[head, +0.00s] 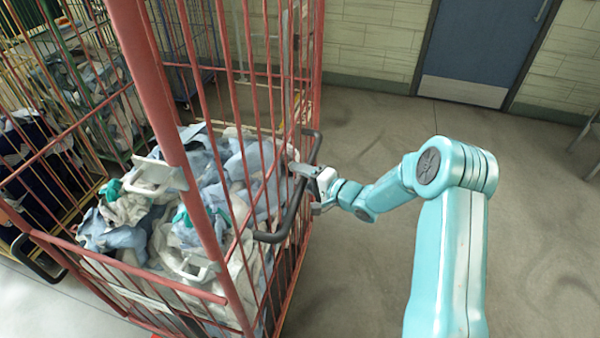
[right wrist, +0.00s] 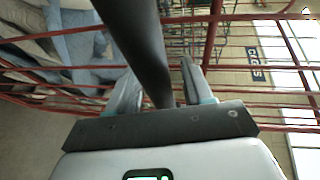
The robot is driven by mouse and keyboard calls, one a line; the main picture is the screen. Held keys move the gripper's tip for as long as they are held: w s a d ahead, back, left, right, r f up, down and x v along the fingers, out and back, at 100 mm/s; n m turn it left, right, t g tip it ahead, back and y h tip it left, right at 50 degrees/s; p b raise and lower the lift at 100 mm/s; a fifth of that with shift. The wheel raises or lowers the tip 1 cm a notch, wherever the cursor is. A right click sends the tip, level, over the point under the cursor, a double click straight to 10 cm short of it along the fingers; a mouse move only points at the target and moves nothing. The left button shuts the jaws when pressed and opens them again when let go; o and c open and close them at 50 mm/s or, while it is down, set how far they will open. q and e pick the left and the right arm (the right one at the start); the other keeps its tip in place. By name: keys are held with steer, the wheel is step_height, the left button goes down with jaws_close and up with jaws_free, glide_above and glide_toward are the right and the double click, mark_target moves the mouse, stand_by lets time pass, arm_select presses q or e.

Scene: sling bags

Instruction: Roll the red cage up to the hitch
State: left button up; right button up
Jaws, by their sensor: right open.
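The red cage (head: 165,120) is a tall barred trolley filled with pale blue and white cloth. A black handle (head: 291,215) stands out from its right side. My right gripper (head: 304,188) is at this handle, its jaws open. In the right wrist view the black handle (right wrist: 140,40) passes between the two spread fingers of the gripper (right wrist: 158,82), with a gap visible on the right. My left gripper is not in view. I see no hitch that I can make out.
More barred cages with cloth stand at the left, a yellow-framed one (head: 92,195) close beside the red cage. A blue door (head: 480,45) is in the back wall. The grey floor (head: 360,270) right of the cage is clear. A chair-like frame (head: 590,140) shows at the right edge.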

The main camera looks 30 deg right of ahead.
steer(key=shift+w, duration=0.3)
jaws_close()
steer(key=shift+a, duration=0.15)
